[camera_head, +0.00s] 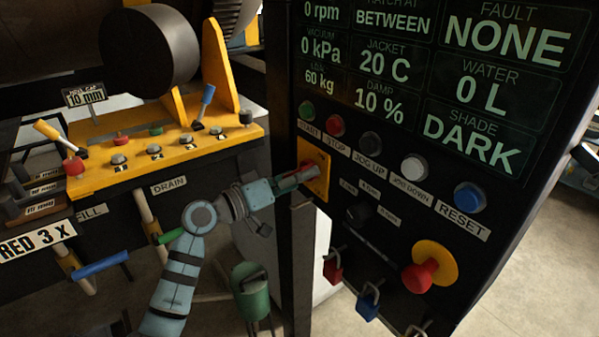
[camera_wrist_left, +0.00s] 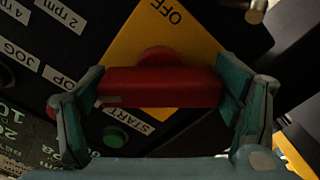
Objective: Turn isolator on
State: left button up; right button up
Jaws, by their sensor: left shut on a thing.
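The isolator is a red handle on a yellow plate (camera_head: 322,185) at the left edge of the black control panel, below the START button. In the left wrist view the red handle (camera_wrist_left: 160,88) lies crosswise between the fingers, and the yellow plate (camera_wrist_left: 190,45) behind it shows the word OFF. My left gripper (camera_head: 297,180) is at the handle, with its two fingers against the handle's ends in the wrist view (camera_wrist_left: 160,95). It is shut on the handle. The rest of the plate's lettering is hidden. My right gripper is not in view.
The panel carries a green START button (camera_head: 306,111), a red STOP button (camera_head: 335,127), a blue RESET button (camera_head: 469,197) and a red emergency knob (camera_head: 420,274). Padlocks (camera_head: 368,303) hang below. A yellow console (camera_head: 160,155) with levers stands left.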

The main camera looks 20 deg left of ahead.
pick_arm(q)
jog(key=shift+f+n, duration=0.25)
jog(key=shift+n, duration=0.35)
jog(key=o, duration=1.1)
jog(key=shift+c, duration=0.2)
jog(key=shift+s+r, duration=0.1)
jog(key=shift+r, duration=0.05)
jog(key=v, duration=1.2)
jog(key=shift+d, duration=0.1)
